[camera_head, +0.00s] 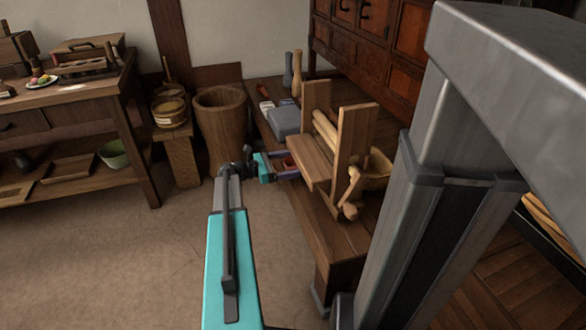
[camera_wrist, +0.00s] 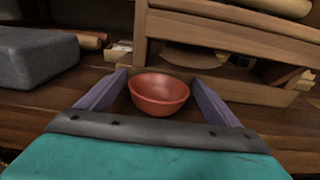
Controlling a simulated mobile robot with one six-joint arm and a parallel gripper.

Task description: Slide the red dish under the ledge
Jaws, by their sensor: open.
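The red dish (camera_wrist: 159,92) is a small round bowl standing upright on the wooden bench top in the wrist view. In the head view only a bit of the dish (camera_head: 289,163) shows, beside the wooden stand. My gripper (camera_wrist: 160,84) is open, with one purple finger on each side of the dish. Gaps seem to show between the fingers and the dish. My gripper also shows in the head view (camera_head: 286,166), low at the bench's left side. The ledge (camera_head: 310,160) appears to be the flat board on the wooden stand, just right of the dish.
A grey block (camera_wrist: 36,58) stands left of my gripper on the bench (camera_head: 345,225). A wooden tub (camera_head: 221,125) stands on the floor left of the bench. The floor (camera_head: 150,250) in front is clear.

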